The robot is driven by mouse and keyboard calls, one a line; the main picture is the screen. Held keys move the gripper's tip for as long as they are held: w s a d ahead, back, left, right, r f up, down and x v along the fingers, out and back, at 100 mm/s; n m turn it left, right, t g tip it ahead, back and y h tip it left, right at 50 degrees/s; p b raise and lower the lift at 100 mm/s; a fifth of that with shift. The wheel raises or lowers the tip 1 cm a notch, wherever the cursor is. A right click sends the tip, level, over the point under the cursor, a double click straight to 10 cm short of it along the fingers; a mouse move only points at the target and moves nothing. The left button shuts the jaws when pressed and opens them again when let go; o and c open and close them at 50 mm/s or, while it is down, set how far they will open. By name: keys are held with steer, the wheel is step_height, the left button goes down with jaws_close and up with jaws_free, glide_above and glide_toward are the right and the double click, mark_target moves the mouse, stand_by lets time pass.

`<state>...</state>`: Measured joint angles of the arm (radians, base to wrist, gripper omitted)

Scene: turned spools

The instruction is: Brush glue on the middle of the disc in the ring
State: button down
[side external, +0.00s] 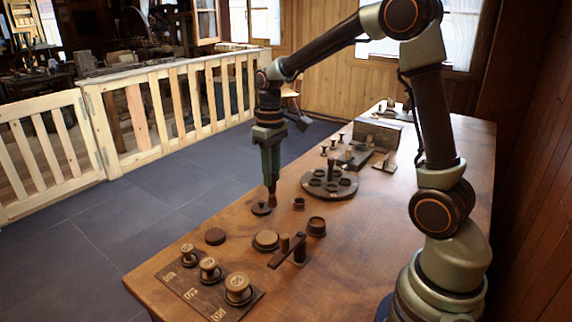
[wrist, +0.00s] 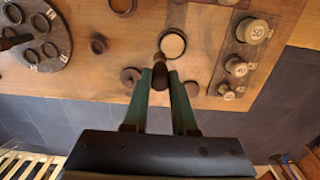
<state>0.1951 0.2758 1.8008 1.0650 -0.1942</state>
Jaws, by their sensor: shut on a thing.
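The ring (side external: 257,246) with a pale disc (side external: 267,238) inside it lies on the table near its left edge. In the wrist view the pale disc (wrist: 174,46) fills the dark ring, just ahead of the jaws. My gripper (side external: 271,178) is shut on a slim dark brown brush (side external: 272,195), which points down. The brush (wrist: 160,76) also shows between the green fingers in the wrist view. It is above the table, beyond the ring in the side view. Its tip looks apart from the pale disc. I cannot see glue on either.
Dark discs (side external: 261,209) (side external: 215,236) lie loose on either side. A small cup (side external: 299,203), a larger cup (side external: 316,226) and a post with a bar (side external: 299,252) stand nearby. Numbered spools sit on a board (side external: 205,303); a round holed rack (side external: 345,191) stands farther back.

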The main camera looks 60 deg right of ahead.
mark_target(273, 192)
steer(key=shift+f, duration=3.15)
steer(key=shift+a+f, duration=0.65)
steer(key=shift+f, duration=0.15)
steer(key=shift+a, duration=2.25)
steer(key=shift+d, duration=3)
steer(key=shift+s+a, duration=0.15)
steer(key=shift+a, duration=2.85)
steer(key=shift+d, duration=2.6)
steer(key=shift+d+r, duration=0.2)
steer(key=shift+r, duration=0.4)
steer(key=shift+d+r, duration=0.15)
steer(key=shift+r, duration=3.3)
